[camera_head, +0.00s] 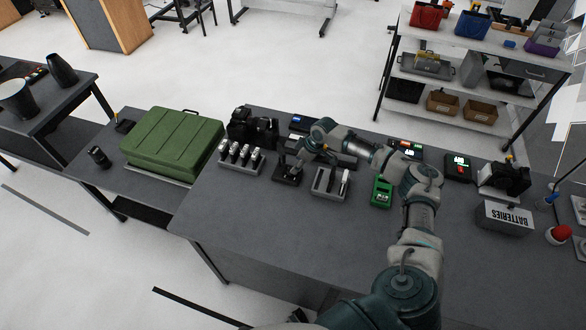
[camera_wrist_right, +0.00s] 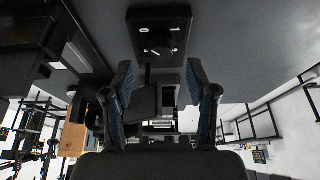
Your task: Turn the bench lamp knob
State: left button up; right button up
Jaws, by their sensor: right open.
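A small black box (camera_head: 288,173) sits on the dark bench, just below my right gripper (camera_head: 303,154) in the head view. In the right wrist view a black box (camera_wrist_right: 160,20) with white marks and a dark round knob-like part (camera_wrist_right: 173,42) is at the top centre, and I take it for the lamp knob's base. My right gripper (camera_wrist_right: 158,68) is open there, its blue-padded fingers spread on either side and short of the box. I cannot tell whether the fingers touch it. The left gripper is not in view.
A grey holder with several cylinders (camera_head: 239,161) is left of the box, and a grey slotted holder (camera_head: 330,185) is right. A green case (camera_head: 173,144) lies further left. A green meter (camera_head: 381,192) and a batteries box (camera_head: 505,218) stand right. The front bench (camera_head: 290,230) is clear.

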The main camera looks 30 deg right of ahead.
jog(key=x, duration=0.4)
jog(key=shift+d+f, duration=0.1)
jog(key=shift+d, duration=0.1)
jog(key=shift+w+a+f, duration=0.1)
jog(key=shift+a+f, duration=0.2)
grip_shut()
